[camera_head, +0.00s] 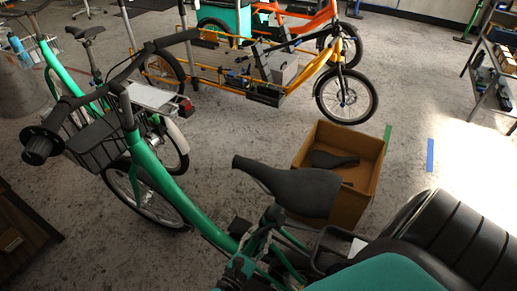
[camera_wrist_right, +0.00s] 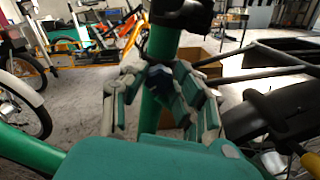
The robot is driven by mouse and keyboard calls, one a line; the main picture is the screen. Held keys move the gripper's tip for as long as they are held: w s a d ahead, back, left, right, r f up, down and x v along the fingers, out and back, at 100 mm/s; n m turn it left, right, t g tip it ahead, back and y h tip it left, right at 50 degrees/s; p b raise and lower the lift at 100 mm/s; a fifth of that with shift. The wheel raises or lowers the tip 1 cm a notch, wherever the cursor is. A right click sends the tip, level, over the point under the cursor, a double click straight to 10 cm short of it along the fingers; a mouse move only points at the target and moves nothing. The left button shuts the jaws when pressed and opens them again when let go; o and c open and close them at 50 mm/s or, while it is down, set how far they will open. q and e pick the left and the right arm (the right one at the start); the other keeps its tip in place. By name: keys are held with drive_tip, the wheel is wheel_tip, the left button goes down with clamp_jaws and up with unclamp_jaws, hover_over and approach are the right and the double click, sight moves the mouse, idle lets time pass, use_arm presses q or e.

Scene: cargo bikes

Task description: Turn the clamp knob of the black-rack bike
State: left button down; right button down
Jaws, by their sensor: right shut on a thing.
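The green bike in front has a black saddle (camera_head: 290,187) on a green seat tube, with a black rack (camera_head: 335,246) behind it. My right gripper (camera_head: 238,262) is at the seat tube below the saddle. In the right wrist view its teal-and-grey fingers (camera_wrist_right: 165,95) reach in from both sides, close to the green tube (camera_wrist_right: 162,45). A small dark clamp part (camera_wrist_right: 160,76) shows between them, and the gripper is shut on it. The knob's exact shape is mostly hidden by the fingers. My left gripper is not in view.
A cardboard box (camera_head: 352,197) with another saddle inside stands on the floor beyond the saddle. A yellow cargo bike (camera_head: 265,75) stands farther back.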

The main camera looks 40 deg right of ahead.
drive_tip(key=shift+d, duration=0.1)
drive_tip(key=c, duration=1)
unclamp_jaws()
drive_tip(key=shift+v, duration=3.8)
